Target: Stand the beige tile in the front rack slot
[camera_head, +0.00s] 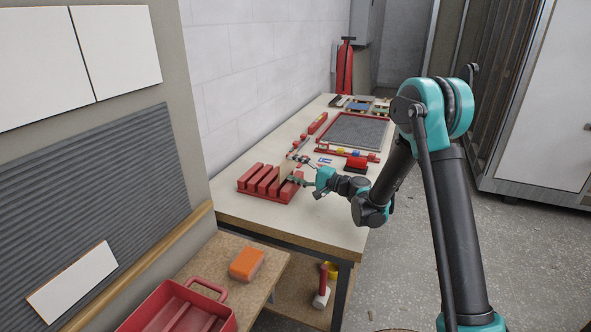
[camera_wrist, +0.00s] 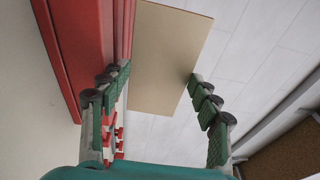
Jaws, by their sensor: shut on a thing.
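The beige tile (camera_head: 286,168) is at the right part of the red slotted rack (camera_head: 250,184) on the workbench and looks upright in the head view. My gripper (camera_head: 298,170) is at the right of the rack, shut on the tile. In the wrist view the tile (camera_wrist: 168,55) lies between the fingertips (camera_wrist: 160,75), with its broad face showing. The red rack (camera_wrist: 78,50) is along the left side, close to the left finger and the tile's left edge. The tile's lower edge is hidden, so I cannot tell whether it sits in a slot.
Behind the rack are a grey panel in a red frame (camera_head: 352,132), a red-and-black tool (camera_head: 357,163) and small parts. A lower wooden surface in front holds an orange block (camera_head: 246,264) and a red tray (camera_head: 228,323). The bench (camera_head: 315,227) is clear in front of the rack.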

